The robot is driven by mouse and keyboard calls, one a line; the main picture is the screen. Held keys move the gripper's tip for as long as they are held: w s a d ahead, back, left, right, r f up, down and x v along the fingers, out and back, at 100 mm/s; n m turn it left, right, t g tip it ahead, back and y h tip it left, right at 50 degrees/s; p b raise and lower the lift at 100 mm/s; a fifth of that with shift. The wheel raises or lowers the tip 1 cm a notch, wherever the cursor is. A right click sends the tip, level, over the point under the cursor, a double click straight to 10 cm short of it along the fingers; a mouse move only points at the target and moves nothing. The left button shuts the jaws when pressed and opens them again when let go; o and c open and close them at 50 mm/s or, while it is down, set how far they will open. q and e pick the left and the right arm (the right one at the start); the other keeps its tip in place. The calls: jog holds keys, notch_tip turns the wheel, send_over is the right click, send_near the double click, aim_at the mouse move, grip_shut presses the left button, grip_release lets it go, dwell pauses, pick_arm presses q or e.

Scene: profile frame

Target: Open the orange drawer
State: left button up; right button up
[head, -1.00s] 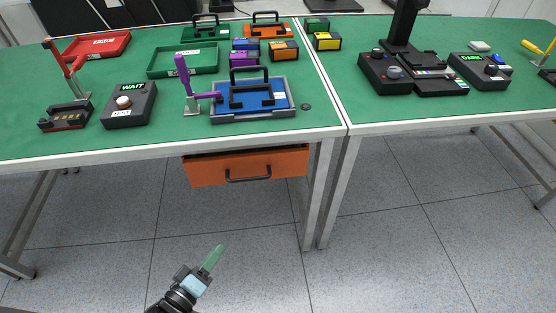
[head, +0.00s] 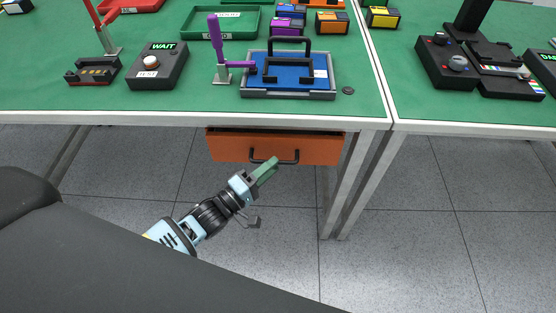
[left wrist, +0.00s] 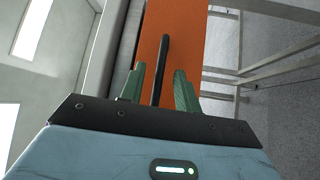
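The orange drawer (head: 225,147) hangs under the left table's front edge, its front facing me; I see no clear gap showing it pulled out. Its black bar handle (head: 288,161) is on the front. The orange front (left wrist: 185,45) fills the area ahead. My right gripper is not in view.
The table (head: 130,103) carries a purple lever (head: 218,50), a blue panel with a black handle (head: 290,67), and a button box marked WAIT (head: 158,67). A metal table leg (head: 352,190) stands right of the drawer. The floor before it is clear.

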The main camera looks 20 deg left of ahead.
pick_arm(q)
jog(key=shift+x, duration=1.6)
grip_shut()
